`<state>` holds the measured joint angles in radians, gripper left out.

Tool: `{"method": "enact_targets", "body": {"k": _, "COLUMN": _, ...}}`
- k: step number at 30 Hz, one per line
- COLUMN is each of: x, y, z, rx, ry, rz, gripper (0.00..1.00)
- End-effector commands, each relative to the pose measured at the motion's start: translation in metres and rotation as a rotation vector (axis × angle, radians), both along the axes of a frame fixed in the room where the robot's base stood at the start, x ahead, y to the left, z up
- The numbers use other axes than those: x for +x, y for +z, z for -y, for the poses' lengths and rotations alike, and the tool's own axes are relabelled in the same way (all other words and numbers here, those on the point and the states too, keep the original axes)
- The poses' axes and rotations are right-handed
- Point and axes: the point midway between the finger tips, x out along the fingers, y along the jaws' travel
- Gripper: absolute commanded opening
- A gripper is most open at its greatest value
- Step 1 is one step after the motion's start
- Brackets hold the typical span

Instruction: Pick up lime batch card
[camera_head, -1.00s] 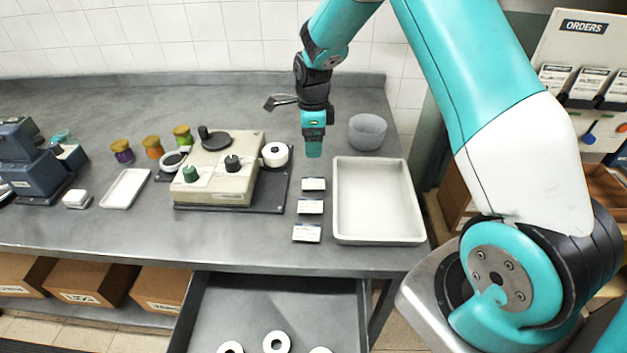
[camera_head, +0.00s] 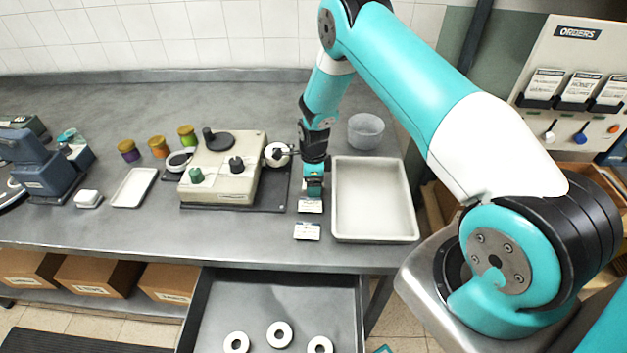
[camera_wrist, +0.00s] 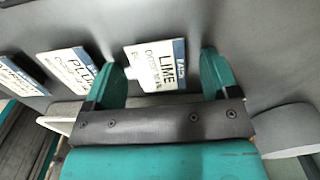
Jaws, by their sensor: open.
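The lime batch card (camera_wrist: 156,66) is a small white card with a blue edge and the word LIME, lying on the grey bench. In the wrist view it sits between the two fingers of my gripper (camera_wrist: 165,75), which are open on either side of it, apart from it as far as I can tell. In the head view my gripper (camera_head: 313,190) points down over the row of cards and hides the lime card. The plum card (camera_wrist: 68,68) lies beside it, close to one finger. A further card (camera_wrist: 18,76) is at the left edge of the wrist view.
A white tray (camera_head: 374,234) stands just right of the cards, with a clear bowl (camera_head: 366,130) behind it. A beige machine (camera_head: 222,168) on a dark base is to the left. An open drawer (camera_head: 280,300) with white rings is below the bench edge.

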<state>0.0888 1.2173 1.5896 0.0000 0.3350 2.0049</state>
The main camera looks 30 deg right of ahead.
Motion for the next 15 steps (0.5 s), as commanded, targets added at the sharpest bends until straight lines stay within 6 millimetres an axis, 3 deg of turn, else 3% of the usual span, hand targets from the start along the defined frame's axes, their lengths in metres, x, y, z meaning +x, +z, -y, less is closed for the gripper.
{"method": "enact_targets", "body": {"k": 7, "x": 0.0002, "y": -0.0019, "z": 0.0001, "rx": 0.0, "ry": 0.0, "rz": 0.0, "gripper": 0.79}}
{"method": "enact_targets", "body": {"k": 13, "x": 0.0002, "y": -0.0016, "z": 0.0, "rx": 0.0, "ry": 0.0, "rz": 0.0, "gripper": 0.33}}
{"method": "enact_targets", "body": {"k": 15, "x": 0.0002, "y": -0.0015, "z": 0.0, "rx": 0.0, "ry": 0.0, "rz": 0.0, "gripper": 0.27}}
